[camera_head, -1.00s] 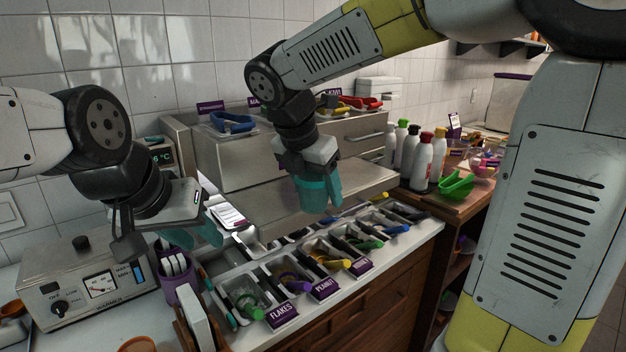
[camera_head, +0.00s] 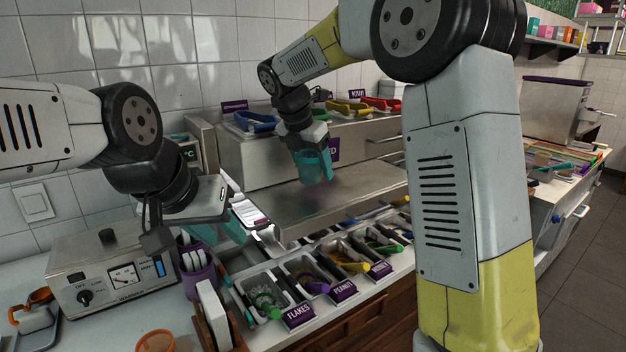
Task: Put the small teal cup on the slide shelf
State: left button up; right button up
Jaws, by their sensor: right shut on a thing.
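My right gripper (camera_head: 313,168) has teal fingers and hangs pointing down over the steel shelf. It is shut on a small teal thing, the teal cup as far as I can tell; its colour blends with the fingers and they hide most of it. The slide shelf (camera_head: 350,203) is a flat steel plate jutting out below the stepped steel unit, above the topping bins. Its top is bare, and the gripper is above it, apart from it. My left gripper (camera_head: 232,232) also has teal fingers, low at the left near the white card; its opening is hidden.
Colored tongs (camera_head: 345,108) lie on the steel unit's top. Labelled topping bins (camera_head: 305,280) with scoops line the counter front. A warmer box (camera_head: 110,275), a purple utensil cup (camera_head: 198,280) and an orange cup (camera_head: 155,342) stand left. My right arm blocks the right middle.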

aim_at(313, 179)
jog(key=shift+f, duration=1.75)
jog(key=shift+f, duration=0.15)
jog(key=o, duration=1.3)
